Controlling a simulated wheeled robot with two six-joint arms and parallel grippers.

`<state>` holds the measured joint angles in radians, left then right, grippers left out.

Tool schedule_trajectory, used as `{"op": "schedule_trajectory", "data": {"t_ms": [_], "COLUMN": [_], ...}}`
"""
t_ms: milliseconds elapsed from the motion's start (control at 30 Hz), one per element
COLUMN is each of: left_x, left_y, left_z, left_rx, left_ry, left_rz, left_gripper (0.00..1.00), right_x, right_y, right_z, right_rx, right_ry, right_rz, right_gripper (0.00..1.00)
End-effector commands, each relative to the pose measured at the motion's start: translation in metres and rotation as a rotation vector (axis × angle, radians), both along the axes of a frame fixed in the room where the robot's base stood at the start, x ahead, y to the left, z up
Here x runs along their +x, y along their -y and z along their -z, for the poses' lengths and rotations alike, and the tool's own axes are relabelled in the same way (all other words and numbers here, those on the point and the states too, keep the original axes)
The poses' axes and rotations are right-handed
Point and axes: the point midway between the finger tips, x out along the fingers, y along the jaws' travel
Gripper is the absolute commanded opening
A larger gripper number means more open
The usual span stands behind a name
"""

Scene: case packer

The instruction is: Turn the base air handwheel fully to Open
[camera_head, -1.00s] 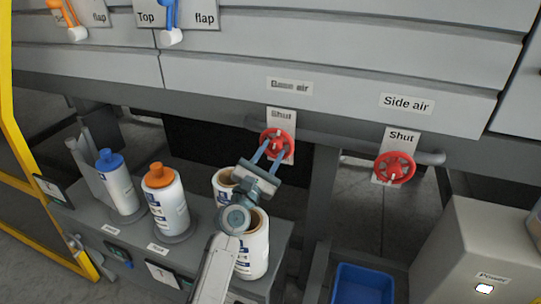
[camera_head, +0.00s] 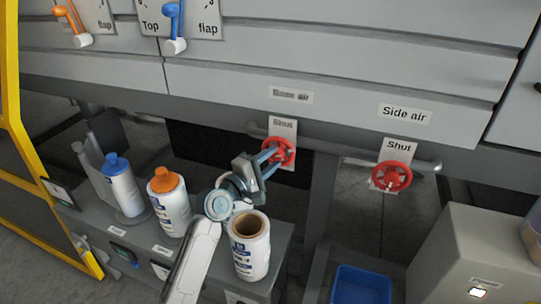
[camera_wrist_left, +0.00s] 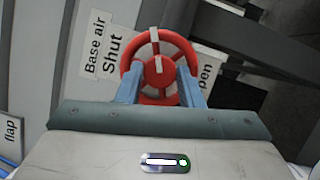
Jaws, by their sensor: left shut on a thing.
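The red base air handwheel (camera_head: 281,153) sits on the pipe below the "Base air" label (camera_head: 291,96), in front of a white "Shut" plate (camera_head: 283,126). My left gripper (camera_head: 271,155) reaches it from the lower left and is shut on its rim. In the left wrist view the handwheel (camera_wrist_left: 157,66) shows a white mark at the top of its rim, and the two blue fingers of the left gripper (camera_wrist_left: 160,85) lie on either side of it. There the word "Open" is partly hidden behind the right finger. My right gripper is not in view.
A second red handwheel (camera_head: 391,176), under the "Side air" label (camera_head: 404,113), is to the right. Below stand a blue-capped bottle (camera_head: 123,187), an orange-capped bottle (camera_head: 169,203) and an open white canister (camera_head: 249,247) near my arm. A blue bin (camera_head: 361,285) is at the lower right.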

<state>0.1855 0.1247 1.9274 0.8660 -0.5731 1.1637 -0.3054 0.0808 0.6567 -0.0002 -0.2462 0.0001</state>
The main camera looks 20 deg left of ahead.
Motion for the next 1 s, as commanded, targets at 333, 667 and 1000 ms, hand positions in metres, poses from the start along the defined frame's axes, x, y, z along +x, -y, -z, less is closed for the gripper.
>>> {"op": "schedule_trajectory", "data": {"t_ms": [333, 667, 1000], "left_x": [0.000, 0.000, -0.001], "left_y": [0.000, 0.001, 0.003], "left_z": [-0.006, -0.009, -0.010], "left_rx": [0.328, 0.640, 0.962], "left_ry": [0.006, 0.018, 0.028], "left_rz": [0.001, 0.002, 0.003], "left_gripper": [0.11, 0.11, 0.11], "right_x": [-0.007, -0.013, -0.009], "right_y": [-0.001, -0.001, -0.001], "right_z": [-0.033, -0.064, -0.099], "right_rx": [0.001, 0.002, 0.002], "right_ry": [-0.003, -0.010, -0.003], "right_rz": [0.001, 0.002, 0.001], "right_gripper": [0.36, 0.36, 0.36]}}
